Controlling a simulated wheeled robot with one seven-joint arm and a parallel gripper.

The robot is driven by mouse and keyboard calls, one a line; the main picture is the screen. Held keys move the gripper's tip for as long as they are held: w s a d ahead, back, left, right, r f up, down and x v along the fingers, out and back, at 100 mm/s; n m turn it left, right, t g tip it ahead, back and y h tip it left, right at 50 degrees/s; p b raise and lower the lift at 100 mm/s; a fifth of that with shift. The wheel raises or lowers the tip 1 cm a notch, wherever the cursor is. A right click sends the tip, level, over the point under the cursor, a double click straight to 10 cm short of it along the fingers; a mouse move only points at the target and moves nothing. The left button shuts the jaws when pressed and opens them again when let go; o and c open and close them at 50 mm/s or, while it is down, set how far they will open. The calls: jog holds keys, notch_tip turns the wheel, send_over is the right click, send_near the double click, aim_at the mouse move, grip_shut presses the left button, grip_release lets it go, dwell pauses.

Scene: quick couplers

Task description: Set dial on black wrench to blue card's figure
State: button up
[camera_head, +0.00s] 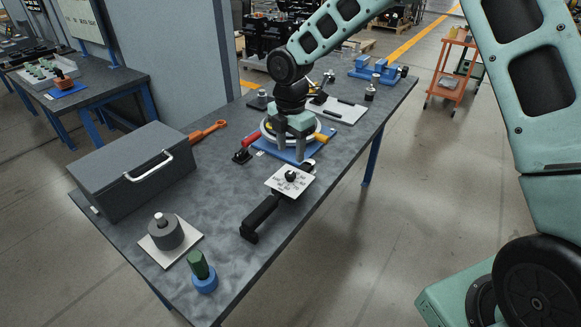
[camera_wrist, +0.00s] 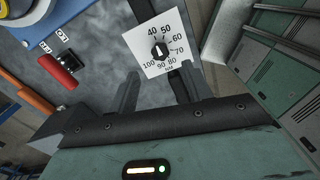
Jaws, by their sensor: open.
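The black wrench (camera_head: 262,215) lies on the near part of the grey workbench, with a white dial plate (camera_head: 290,181) at its far end. In the wrist view the dial plate (camera_wrist: 140,40) carries figures from 40 to 100 around a black knob (camera_wrist: 160,51). A small white mark on the knob seems to point up toward 40, but it is too small to be sure. My gripper (camera_head: 289,155) is open and empty, above and behind the dial; its fingers (camera_wrist: 157,88) show just below the plate, apart from the knob. I cannot make out a figure on any blue card.
A grey box (camera_head: 130,170), a grey cylinder (camera_head: 165,232) and a green-and-blue coupler (camera_head: 203,275) stand nearer. The bench around the wrench handle is clear.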

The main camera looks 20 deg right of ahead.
aim_at(290, 173)
notch_tip(290, 173, down, 8)
jog(key=shift+r+p, duration=0.1)
jog(key=shift+p, duration=0.4)
jog(key=c, duration=1)
